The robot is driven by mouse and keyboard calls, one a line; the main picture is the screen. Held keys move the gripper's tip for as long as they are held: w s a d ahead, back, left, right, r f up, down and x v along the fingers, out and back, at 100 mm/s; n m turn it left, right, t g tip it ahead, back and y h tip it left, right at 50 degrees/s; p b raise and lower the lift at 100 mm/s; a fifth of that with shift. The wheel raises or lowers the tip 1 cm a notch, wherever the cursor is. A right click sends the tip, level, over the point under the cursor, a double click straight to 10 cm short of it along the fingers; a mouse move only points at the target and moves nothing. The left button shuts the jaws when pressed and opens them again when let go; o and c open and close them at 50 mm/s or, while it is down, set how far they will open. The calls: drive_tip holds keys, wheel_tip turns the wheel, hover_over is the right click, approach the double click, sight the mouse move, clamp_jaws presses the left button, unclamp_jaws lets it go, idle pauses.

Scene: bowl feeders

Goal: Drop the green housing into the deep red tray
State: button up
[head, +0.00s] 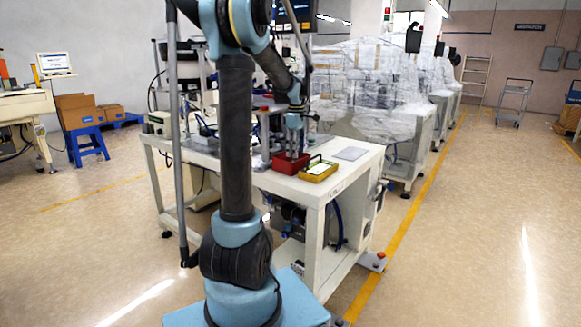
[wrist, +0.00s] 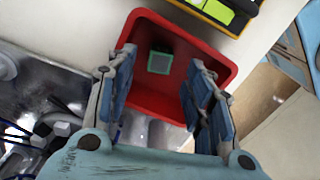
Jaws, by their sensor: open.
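The deep red tray (head: 290,165) stands on the white table near its front edge; it also shows in the wrist view (wrist: 222,62). The green housing (wrist: 160,62), a small square piece with a dark grey face, lies inside the tray on its floor, near the far wall in the wrist view. My gripper (wrist: 158,75) is open above the tray, its blue fingers apart on either side of the housing in the picture. The fingers do not touch the housing. In the head view I cannot make out the housing; the tray's wall hides it.
A yellow and black tray (head: 319,171) with bright green pieces stands right beside the red tray. A flat grey plate (head: 351,153) lies farther right on the white table (head: 250,166). Metal machinery with cables (wrist: 45,110) is close on the left in the wrist view.

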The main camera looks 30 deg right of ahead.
wheel_tip(320, 180, up, 11)
drive_tip(key=shift+r, duration=0.15)
drive_tip(key=shift+w, duration=0.1)
idle(0.5)
drive_tip(key=s+a+f+m, duration=0.1)
drive_tip(key=s+a+f, duration=0.1)
drive_tip(key=a, duration=0.6)
drive_tip(key=s+a+f+m, duration=0.1)
drive_tip(key=s+a, duration=0.2)
drive_tip(key=a, duration=0.6)
drive_tip(key=s+a+f+m, duration=0.1)
drive_tip(key=s+a+f, duration=0.1)
drive_tip(key=a, duration=0.6)
drive_tip(key=s+a+f+m+t, duration=0.2)
drive_tip(key=s+a+f+m, duration=0.1)
drive_tip(key=s+a+f, duration=1.2)
wheel_tip(320, 180, down, 3)
drive_tip(key=shift+s+a+m, duration=0.35)
drive_tip(key=shift+s+m, duration=0.05)
drive_tip(key=shift+s, duration=0.4)
